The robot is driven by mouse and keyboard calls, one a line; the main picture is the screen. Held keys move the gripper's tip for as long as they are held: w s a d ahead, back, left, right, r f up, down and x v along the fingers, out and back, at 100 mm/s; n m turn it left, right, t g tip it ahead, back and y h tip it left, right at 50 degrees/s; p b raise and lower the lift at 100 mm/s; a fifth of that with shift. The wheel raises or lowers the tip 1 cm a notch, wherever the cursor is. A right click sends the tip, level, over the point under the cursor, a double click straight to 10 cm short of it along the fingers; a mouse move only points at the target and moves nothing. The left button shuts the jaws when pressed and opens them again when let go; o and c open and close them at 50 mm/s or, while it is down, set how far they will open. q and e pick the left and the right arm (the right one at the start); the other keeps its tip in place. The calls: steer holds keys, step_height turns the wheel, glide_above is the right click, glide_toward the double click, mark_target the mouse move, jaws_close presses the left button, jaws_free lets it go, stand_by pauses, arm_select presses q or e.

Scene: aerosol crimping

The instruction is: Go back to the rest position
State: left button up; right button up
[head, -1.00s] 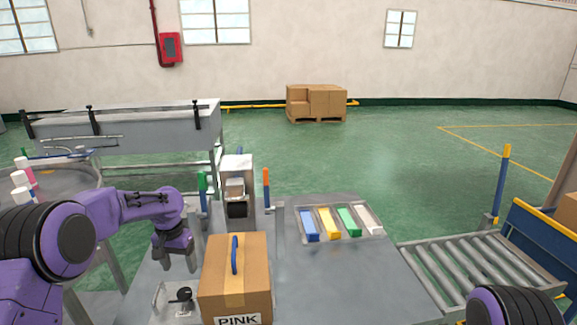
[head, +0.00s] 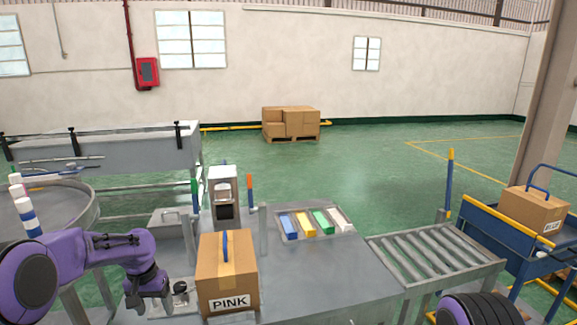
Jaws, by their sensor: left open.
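My left arm is purple and comes in from the left. My left gripper (head: 150,299) points down over the left front of the grey table (head: 330,265), open and empty. It is just left of a small black knob fixture (head: 181,288) and apart from the cardboard box labelled PINK (head: 226,272), which has a blue handle on top. My right gripper is out of view; only a dark, purple-edged part of my right arm shows at the bottom right.
A tray (head: 338,229) with blue, yellow, green and whitish blocks lies on the table. A crimping machine (head: 223,197) stands behind the box. A roller conveyor (head: 435,257) leads right to a blue cart (head: 480,214) with a box (head: 535,207). Bottles (head: 25,207) stand on a round table at left.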

arm_select(q)
steer(key=s+d+f+n+b, duration=0.1)
steer(key=s+d+f, duration=0.2)
steer(key=s+f, duration=0.35)
steer(key=s+d+f+n+t, duration=0.15)
steer(key=s+f, duration=0.25)
steer(key=f, duration=0.5)
steer(key=s+d+f+n+b, duration=0.1)
steer(key=s+d+f, duration=0.2)
steer(key=s+f, duration=0.35)
steer(key=s+a+f+n+t+y, duration=0.1)
steer(key=s+a+n+y, duration=0.1)
steer(key=s, duration=1.9)
steer(key=shift+f+y+b, duration=0.15)
steer(key=shift+y+b, duration=0.15)
steer(key=shift+y, duration=0.5)
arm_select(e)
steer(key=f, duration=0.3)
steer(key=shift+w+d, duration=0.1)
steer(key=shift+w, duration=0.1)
